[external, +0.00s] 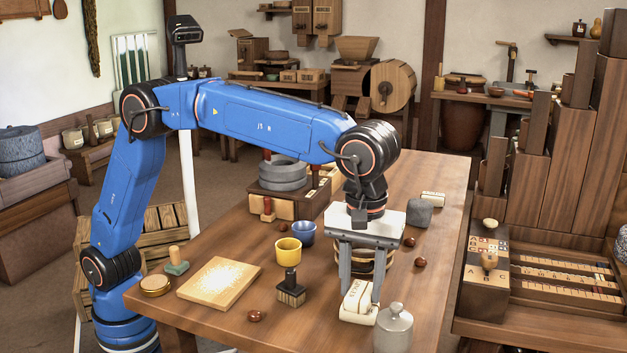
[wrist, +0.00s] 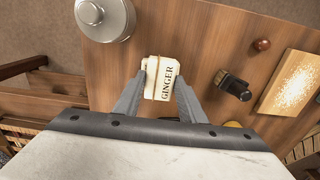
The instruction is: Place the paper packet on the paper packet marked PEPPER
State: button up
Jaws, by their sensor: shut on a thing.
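My gripper (external: 359,297) points down at the near end of the wooden table. It is shut on a cream paper packet (external: 355,296), with one finger on each side. In the wrist view the held packet (wrist: 164,80) reads GINGER and lies between the fingertips (wrist: 158,92). Another pale packet (external: 358,318) shows directly below the held one in the external view. Its label is hidden, and I cannot tell whether the two touch. A further pale packet (external: 433,199) lies at the table's far right; its marking is too small to read.
A grey lidded jar (external: 393,330) stands close to the right of the gripper; it also shows in the wrist view (wrist: 104,18). A dark stamp (external: 290,290) stands to the left, near a pale board (external: 219,281). Yellow (external: 288,251) and blue (external: 303,233) cups stand behind.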

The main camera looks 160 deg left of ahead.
aim_at(360, 290)
jog(key=shift+f, duration=0.2)
jog(key=o, duration=1)
jog(key=shift+r, duration=0.1)
notch_tip(360, 290, up, 12)
